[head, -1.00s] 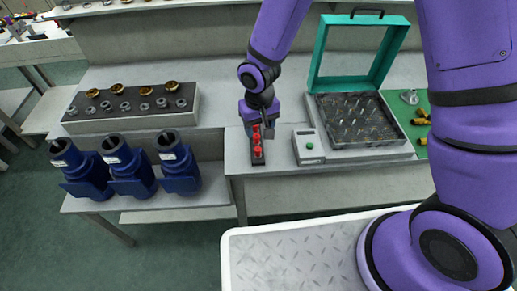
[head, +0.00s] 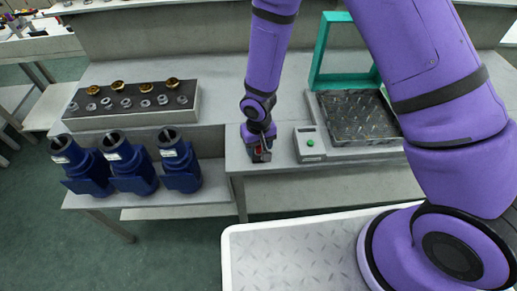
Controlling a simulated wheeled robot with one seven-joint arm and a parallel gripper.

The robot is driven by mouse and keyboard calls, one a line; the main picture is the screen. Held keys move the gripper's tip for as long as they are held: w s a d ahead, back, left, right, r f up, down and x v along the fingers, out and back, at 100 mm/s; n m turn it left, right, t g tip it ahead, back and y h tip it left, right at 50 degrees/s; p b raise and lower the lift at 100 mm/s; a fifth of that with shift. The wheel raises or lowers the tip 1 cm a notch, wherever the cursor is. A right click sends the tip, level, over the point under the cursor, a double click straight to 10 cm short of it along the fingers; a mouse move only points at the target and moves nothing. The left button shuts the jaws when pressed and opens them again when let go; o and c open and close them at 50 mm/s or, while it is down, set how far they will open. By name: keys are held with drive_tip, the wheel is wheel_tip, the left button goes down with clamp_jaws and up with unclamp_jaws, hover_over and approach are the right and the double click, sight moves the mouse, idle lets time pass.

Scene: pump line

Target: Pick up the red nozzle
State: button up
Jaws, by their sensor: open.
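A little red of the nozzle (head: 264,149) shows at my gripper (head: 260,156), near the front edge of the bench. My gripper points down over the dark holder where the red nozzles stand, and it covers most of them. Its jaws are open, with the red close to or between the fingers; I cannot tell which. The holder itself is almost fully hidden behind the gripper.
A grey box with a green button (head: 310,144) stands just right of my gripper. Behind it is a tray with a raised teal frame (head: 316,77). Left are a grey block (head: 188,117) with brass and steel rings and blue pump bodies (head: 180,165).

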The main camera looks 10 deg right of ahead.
drive_tip(key=shift+f, duration=0.35)
clamp_jaws()
drive_tip(key=shift+r, duration=0.2)
